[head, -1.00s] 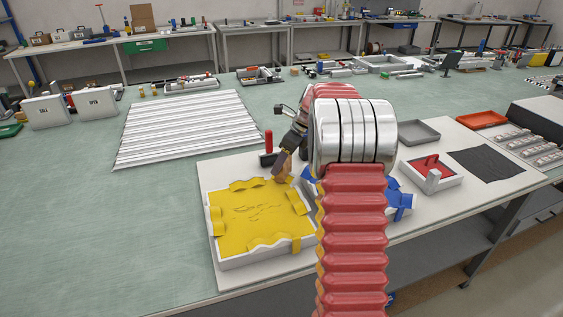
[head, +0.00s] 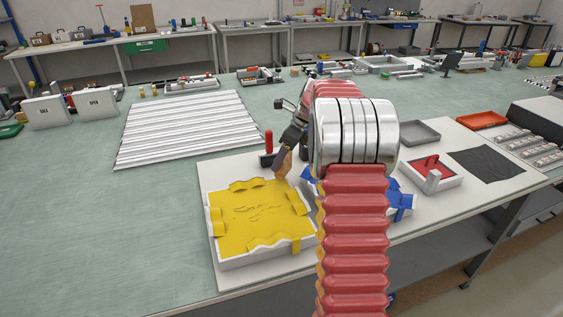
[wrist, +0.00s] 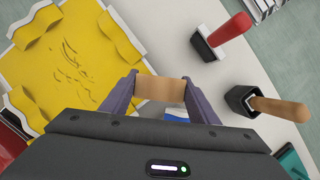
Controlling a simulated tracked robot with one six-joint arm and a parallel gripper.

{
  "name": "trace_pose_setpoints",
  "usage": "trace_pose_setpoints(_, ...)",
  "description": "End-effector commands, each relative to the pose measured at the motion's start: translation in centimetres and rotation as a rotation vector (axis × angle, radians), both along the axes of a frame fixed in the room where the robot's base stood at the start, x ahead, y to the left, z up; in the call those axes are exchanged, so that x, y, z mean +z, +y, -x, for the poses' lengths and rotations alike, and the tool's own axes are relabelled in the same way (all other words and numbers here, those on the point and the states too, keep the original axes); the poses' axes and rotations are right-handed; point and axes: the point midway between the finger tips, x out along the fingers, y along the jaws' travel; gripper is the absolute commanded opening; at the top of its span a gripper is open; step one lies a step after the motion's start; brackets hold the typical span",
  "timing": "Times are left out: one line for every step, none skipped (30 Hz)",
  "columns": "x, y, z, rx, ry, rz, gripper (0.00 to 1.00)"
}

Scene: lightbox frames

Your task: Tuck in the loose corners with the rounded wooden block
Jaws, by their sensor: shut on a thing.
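My gripper (wrist: 160,96) is shut on the rounded wooden block (wrist: 160,88), which spans its two fingers in the wrist view. In the head view the block (head: 283,163) hangs over the back right corner of the white frame (head: 252,261). A yellow sheet (head: 255,215) lines this frame, wrinkled in the middle, with loose wavy flaps standing over the rim on several sides. The sheet also shows at left in the wrist view (wrist: 75,70). A blue sheet (head: 402,200) with loose flaps lies to the right, mostly hidden behind my arm.
A red-handled tool (wrist: 228,32) and a wooden-handled tool in a dark holder (wrist: 278,107) stand beside the frame. A ribbed white panel (head: 185,128) lies behind. A small box with a red piece (head: 432,170) and a black cloth (head: 486,163) are at right.

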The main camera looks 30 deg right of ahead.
Motion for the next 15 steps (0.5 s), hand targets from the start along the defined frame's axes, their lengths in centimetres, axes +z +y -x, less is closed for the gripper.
trace_pose_setpoints(0.4,0.0,0.0,0.0,-0.002,0.001,0.37)
trace_pose_setpoints(0.6,0.0,0.0,0.0,-0.002,0.001,0.37)
trace_pose_setpoints(0.8,0.0,0.0,0.0,-0.002,0.002,0.37)
trace_pose_setpoints(1.0,0.0,0.0,-0.001,-0.002,0.002,0.37)
trace_pose_setpoints(1.2,0.0,0.0,-0.001,-0.002,0.002,0.37)
trace_pose_setpoints(1.4,0.0,0.0,-0.001,-0.002,0.002,0.37)
trace_pose_setpoints(1.5,0.0,0.0,-0.001,-0.002,0.001,0.37)
trace_pose_setpoints(1.7,0.0,0.0,-0.001,-0.002,0.001,0.37)
trace_pose_setpoints(2.0,0.0,0.0,-0.001,-0.002,0.001,0.37)
trace_pose_setpoints(2.1,0.0,0.0,-0.001,-0.003,0.001,0.37)
trace_pose_setpoints(2.3,0.0,-0.1,-0.001,-0.003,0.001,0.37)
trace_pose_setpoints(2.5,0.0,-0.1,-0.001,-0.003,0.001,0.37)
trace_pose_setpoints(2.7,0.0,-0.1,-0.001,-0.003,0.001,0.37)
trace_pose_setpoints(2.9,0.0,-0.1,-0.001,-0.003,0.001,0.37)
trace_pose_setpoints(3.1,0.0,-0.1,-0.001,-0.003,0.001,0.37)
